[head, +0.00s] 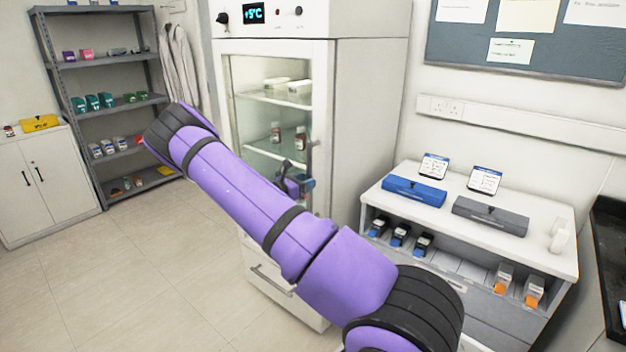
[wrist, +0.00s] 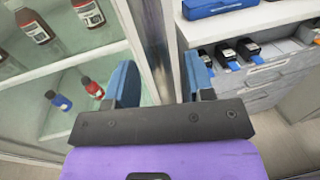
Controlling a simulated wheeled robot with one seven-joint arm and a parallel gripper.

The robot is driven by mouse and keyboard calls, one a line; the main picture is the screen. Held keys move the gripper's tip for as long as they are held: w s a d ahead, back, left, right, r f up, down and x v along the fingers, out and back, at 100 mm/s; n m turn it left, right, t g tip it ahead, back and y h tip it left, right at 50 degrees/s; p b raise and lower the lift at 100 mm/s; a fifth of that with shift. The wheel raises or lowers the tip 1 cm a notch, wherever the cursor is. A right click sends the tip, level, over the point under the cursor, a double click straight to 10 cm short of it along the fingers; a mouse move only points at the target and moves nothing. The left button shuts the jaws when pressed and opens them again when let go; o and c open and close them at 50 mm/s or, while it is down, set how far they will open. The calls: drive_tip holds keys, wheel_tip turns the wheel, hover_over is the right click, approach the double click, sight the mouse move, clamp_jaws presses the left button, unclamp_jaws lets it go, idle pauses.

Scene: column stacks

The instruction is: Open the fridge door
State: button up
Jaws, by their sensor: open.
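The fridge (head: 365,120) stands in the middle of the head view, and its glass door (head: 240,130) looks shut. The door's upright grey handle (head: 312,150) runs along the right edge of the door. My gripper (head: 300,184) is in front of this edge at about the handle's lower part, partly hidden behind my purple arm. In the wrist view my gripper (wrist: 162,78) is open, its two blue fingers apart. The handle and door edge (wrist: 153,35) show between the fingers. I cannot tell whether either finger touches the handle.
Bottles (wrist: 34,26) stand on shelves behind the glass. A white cabinet (head: 540,240) with blue and grey boxes is close on the right. A grey shelf rack (head: 110,190) stands at the far left. The tiled floor (head: 130,270) in front and left is clear.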

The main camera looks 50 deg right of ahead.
drive_tip(key=shift+s+d, duration=0.2)
drive_tip(key=shift+d, duration=1.6)
drive_tip(key=shift+c, duration=0.5)
clamp_jaws()
